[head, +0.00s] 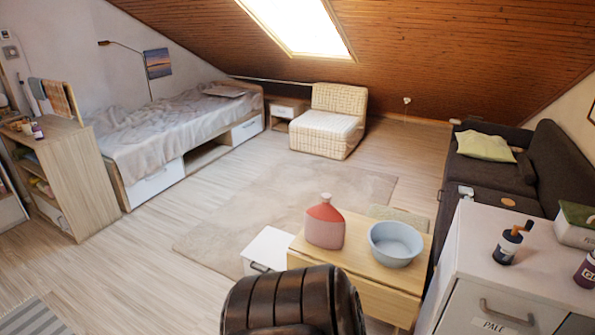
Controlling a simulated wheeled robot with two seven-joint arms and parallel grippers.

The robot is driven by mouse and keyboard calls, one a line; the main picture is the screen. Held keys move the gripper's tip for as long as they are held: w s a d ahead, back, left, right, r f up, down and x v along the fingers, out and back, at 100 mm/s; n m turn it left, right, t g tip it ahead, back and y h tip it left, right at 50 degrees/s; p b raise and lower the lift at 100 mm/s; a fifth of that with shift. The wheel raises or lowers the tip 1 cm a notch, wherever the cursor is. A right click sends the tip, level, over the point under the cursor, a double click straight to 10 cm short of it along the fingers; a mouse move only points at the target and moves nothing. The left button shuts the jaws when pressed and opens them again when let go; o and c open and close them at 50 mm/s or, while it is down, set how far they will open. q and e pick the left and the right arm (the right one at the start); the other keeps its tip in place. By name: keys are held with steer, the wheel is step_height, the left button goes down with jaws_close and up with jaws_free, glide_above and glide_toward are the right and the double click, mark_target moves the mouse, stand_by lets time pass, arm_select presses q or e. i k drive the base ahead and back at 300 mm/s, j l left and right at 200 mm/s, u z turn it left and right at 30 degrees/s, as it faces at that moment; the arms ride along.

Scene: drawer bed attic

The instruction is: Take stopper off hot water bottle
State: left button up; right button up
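A red and pink hot water bottle (325,228) stands upright on a small light-wood table (352,262), near its left part. Its shoulders are darker red and its body paler pink. At its narrow top is a small pale stopper or neck (326,197); it is too small to tell the two apart. Neither of my grippers shows in the head view.
A pale blue bowl (395,243) stands right of the bottle on the table. A dark brown ribbed, rounded object (290,302) fills the bottom centre, in front of the table. A white cabinet (490,265) stands at the right. A rug (240,225) lies behind.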

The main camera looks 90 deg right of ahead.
mark_target(325, 227)
steer(key=z, duration=3.05)
steer(key=i+j+z, duration=0.15)
steer(key=z, duration=0.2)
steer(key=i+j+z, duration=0.15)
steer(key=j+z, duration=0.15)
steer(key=i+j+z, duration=0.1)
steer(key=j+z, duration=0.25)
